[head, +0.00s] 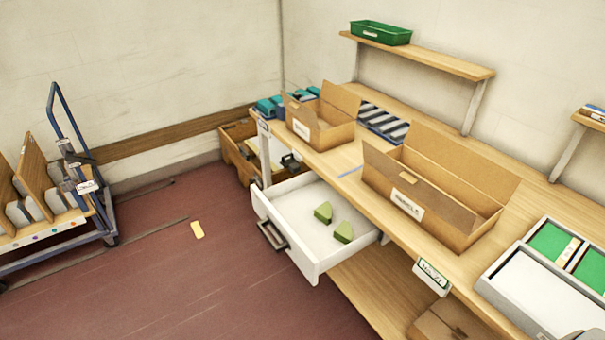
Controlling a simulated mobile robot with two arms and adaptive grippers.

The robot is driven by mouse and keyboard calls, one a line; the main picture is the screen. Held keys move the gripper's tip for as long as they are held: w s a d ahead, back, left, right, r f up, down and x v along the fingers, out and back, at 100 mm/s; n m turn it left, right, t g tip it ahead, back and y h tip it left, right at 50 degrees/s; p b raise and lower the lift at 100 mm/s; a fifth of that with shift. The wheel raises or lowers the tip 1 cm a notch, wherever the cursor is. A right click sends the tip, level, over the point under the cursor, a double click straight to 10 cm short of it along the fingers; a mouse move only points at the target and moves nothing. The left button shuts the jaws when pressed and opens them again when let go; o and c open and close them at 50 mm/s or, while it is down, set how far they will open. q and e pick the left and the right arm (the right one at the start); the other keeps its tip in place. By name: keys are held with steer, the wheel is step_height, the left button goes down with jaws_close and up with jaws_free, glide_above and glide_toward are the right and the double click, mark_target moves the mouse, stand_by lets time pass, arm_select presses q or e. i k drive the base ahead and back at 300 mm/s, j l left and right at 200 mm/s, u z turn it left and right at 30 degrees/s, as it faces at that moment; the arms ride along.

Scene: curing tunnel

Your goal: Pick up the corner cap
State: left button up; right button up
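Two small green wedge-shaped pieces, which look like corner caps, lie in an open white drawer (290,216) under the workbench. One green piece (323,212) is nearer the drawer's middle. The other green piece (343,232) lies just to its right and closer to the front of the picture. They are apart from each other, and nothing covers them. Neither of my grippers shows in the head view.
The workbench (345,157) holds a smaller open carton (318,120), a larger open carton (440,200) and a grey tray (525,290) with green cards. A green bin (380,32) sits on the shelf above. A blue-framed cart (60,230) stands left. A yellow piece (197,230) lies on otherwise open floor.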

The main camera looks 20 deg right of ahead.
mark_target(343, 233)
steer(key=z, duration=1.4)
steer(key=i+j+z, duration=0.3)
steer(key=j+z, duration=0.25)
steer(key=i+j+z, duration=0.3)
steer(key=j+z, duration=0.3)
